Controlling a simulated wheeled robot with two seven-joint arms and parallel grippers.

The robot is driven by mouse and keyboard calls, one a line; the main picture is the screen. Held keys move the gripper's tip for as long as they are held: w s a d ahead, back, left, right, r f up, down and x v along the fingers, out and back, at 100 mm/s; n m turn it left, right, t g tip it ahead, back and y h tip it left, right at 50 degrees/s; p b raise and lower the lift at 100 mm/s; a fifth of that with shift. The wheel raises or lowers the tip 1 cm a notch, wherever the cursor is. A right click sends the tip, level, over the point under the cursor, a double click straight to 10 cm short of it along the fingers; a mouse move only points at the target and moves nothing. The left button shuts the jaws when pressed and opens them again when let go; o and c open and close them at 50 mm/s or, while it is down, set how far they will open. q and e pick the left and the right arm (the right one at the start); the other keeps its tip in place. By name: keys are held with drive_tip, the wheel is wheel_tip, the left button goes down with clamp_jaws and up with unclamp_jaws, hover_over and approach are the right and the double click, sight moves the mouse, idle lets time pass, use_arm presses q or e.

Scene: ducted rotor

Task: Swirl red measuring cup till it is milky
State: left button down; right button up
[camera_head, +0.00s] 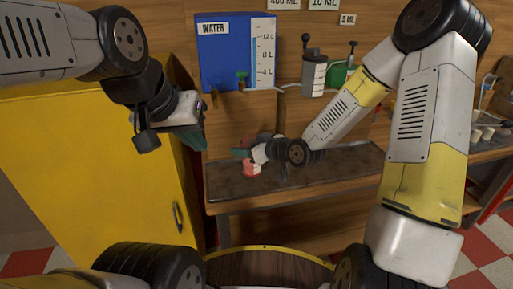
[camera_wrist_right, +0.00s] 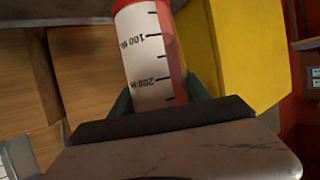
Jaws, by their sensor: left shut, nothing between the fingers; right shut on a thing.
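The red measuring cup (camera_head: 252,169) is held by my right gripper (camera_head: 243,153) over the dark worktop, below the blue water tank. In the right wrist view the cup (camera_wrist_right: 148,55) shows a white scale with marks for 100 and 200 and a red rim. The fingers of my right gripper (camera_wrist_right: 160,100) are on both sides of it. The scale reads upside down there. The liquid's look inside cannot be made out. My left gripper (camera_head: 192,135) is shut and empty in front of the yellow cabinet, well left of the cup.
A blue water tank (camera_head: 222,55) with a green tap hangs on the wooden wall. A grey container (camera_head: 313,76) and a green one (camera_head: 340,74) are to its right. The yellow cabinet (camera_head: 90,165) stands left of the worktop (camera_head: 325,177). Small cups (camera_head: 487,133) stand far right.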

drive_tip(key=a, duration=0.6)
drive_tip(key=d, duration=0.7)
drive_tip(key=shift+d, duration=0.25)
drive_tip(key=a, duration=0.7)
drive_tip(key=d, duration=0.7)
drive_tip(key=a, duration=0.7)
drive_tip(key=d, duration=0.7)
drive_tip(key=shift+a, duration=0.45)
drive_tip(key=shift+d, duration=0.1)
